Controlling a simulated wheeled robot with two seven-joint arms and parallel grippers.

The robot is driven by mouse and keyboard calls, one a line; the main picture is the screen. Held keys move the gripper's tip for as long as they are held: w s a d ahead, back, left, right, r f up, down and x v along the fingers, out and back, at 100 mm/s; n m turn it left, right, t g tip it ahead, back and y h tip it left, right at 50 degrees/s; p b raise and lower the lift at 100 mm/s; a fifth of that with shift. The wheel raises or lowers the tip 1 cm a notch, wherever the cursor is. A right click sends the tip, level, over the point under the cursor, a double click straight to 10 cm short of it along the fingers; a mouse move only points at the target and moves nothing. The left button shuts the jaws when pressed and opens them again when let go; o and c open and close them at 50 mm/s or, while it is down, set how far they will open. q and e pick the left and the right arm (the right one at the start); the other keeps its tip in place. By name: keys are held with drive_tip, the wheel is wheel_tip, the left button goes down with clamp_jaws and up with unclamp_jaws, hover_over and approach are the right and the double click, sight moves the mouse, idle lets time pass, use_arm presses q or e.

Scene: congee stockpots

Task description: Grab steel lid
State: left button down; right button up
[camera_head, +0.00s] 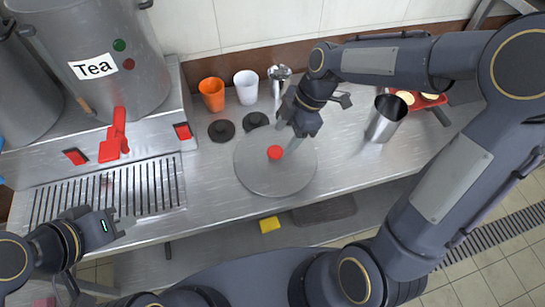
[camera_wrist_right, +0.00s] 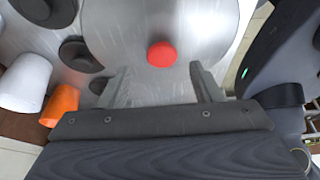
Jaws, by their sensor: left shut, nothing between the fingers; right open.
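The steel lid (camera_head: 258,179) is a round flat disc with a red knob (camera_head: 275,152) at its middle, lying on the steel counter. It also shows in the right wrist view (camera_wrist_right: 120,30), with the red knob (camera_wrist_right: 162,54) just ahead of my fingers. My right gripper (camera_head: 288,136) is open and over the lid's back edge, with its fingers to either side of the knob's line and not around it. It also shows in the right wrist view (camera_wrist_right: 160,78). My left gripper (camera_head: 126,223) is shut and empty, at the lower left by the drain grate, away from the lid.
An orange cup (camera_head: 211,94), a white cup (camera_head: 247,87) and two black lids (camera_head: 221,130) stand behind the lid. A steel cup (camera_head: 385,118) and a red tray (camera_head: 430,101) are to the right. The Tea pot (camera_head: 100,60) stands left. Counter left of the lid is clear.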

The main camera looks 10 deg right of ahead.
sight(276, 150)
drive_tip(key=x, duration=0.5)
drive_tip(key=shift+s+a+f+p, duration=0.1)
drive_tip(key=shift+f+p, duration=0.05)
drive_tip(key=shift+p, duration=0.25)
drive_tip(key=shift+c, duration=0.2)
drive_tip(key=c, duration=1)
drive_tip(key=shift+c, duration=0.4)
